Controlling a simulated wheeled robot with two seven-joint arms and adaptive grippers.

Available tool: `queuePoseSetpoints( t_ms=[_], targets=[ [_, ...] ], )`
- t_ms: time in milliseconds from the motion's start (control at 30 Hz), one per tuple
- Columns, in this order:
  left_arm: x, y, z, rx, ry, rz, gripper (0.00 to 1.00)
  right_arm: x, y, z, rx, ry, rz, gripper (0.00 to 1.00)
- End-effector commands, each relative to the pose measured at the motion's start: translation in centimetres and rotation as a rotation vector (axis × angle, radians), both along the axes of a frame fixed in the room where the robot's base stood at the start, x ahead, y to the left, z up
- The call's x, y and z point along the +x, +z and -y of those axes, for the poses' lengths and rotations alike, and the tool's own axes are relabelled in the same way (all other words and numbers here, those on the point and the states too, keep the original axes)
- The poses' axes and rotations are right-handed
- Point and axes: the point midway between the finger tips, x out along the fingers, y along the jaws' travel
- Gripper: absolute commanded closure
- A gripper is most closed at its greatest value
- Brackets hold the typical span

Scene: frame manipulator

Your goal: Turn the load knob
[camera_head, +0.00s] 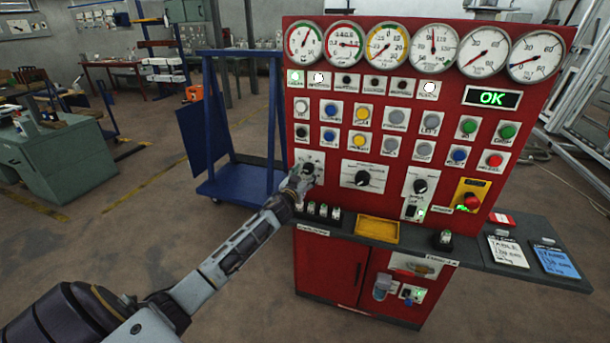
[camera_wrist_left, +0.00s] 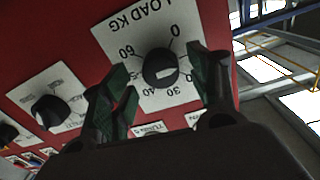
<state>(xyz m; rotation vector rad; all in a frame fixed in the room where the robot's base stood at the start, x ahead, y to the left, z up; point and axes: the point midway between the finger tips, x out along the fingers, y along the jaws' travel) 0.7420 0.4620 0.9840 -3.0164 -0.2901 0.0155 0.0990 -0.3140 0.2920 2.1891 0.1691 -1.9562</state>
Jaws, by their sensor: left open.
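The load knob (camera_wrist_left: 160,69) is round and black, on a white plate (camera_wrist_left: 158,18) marked LOAD KG, upside down in the left wrist view. A short pale mark shows on its face; I cannot tell which number it points to. In the head view the knob (camera_head: 308,168) is at the left of the red panel (camera_head: 333,223), partly hidden by my gripper. My left gripper (camera_head: 298,181) is at it, open. In the left wrist view its dark green-padded fingers (camera_wrist_left: 159,70) are on either side of the knob, with gaps visible. My right gripper is not in view.
Two more black knobs, the middle one (camera_head: 362,178) and the right one (camera_head: 420,186), are on the panel. A red emergency button (camera_head: 472,201) is further right. A dark ledge with a yellow tray (camera_head: 378,230) juts out below. A blue cart (camera_head: 235,186) stands left.

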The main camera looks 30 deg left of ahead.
Motion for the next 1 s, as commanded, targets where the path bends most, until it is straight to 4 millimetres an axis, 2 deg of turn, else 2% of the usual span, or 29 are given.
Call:
queuePoseSetpoints(
  t_ms=[467,833,1000],
  targets=[
    [0.47,-0.02,-0.11,0.0,0.0,-0.001,0.4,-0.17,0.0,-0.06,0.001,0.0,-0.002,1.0],
    [0.46,-0.03,-0.11,0.0,0.0,-0.001,0.86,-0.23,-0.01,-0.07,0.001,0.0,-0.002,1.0],
    [0.46,-0.03,-0.11,0.004,0.0,-0.002,0.86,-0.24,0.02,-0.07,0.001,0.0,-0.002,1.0]
  ],
)
